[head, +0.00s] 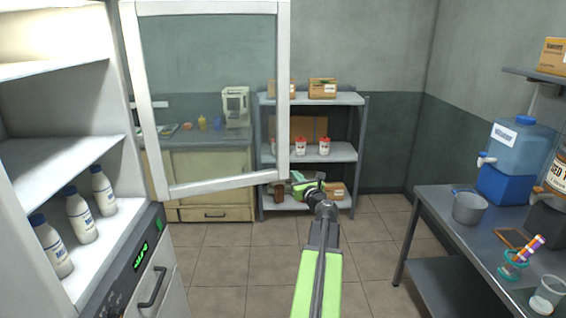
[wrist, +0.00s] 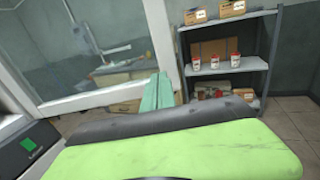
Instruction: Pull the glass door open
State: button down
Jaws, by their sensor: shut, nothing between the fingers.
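The glass door (head: 283,85) has a white frame around a clear pane and stands swung out from the white fridge (head: 70,150) at the left. The fridge's shelves are exposed. In the wrist view the door's white frame (wrist: 95,97) runs across the upper left. My gripper (head: 303,188) is shut and empty, just below and right of the door's lower right corner in the head view. In the wrist view my gripper (wrist: 157,92) has its green fingers together beside the frame's right end. I cannot tell whether they touch the door.
Several white bottles (head: 80,218) stand inside the fridge. A grey shelf rack (head: 312,152) with boxes and cups stands at the back. A metal table (head: 440,205) with a pot and a blue water dispenser is at the right. The tiled floor between is clear.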

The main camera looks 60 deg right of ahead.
aim_at(281, 158)
jog(key=x, duration=1.4)
jog(key=shift+f, duration=0.1)
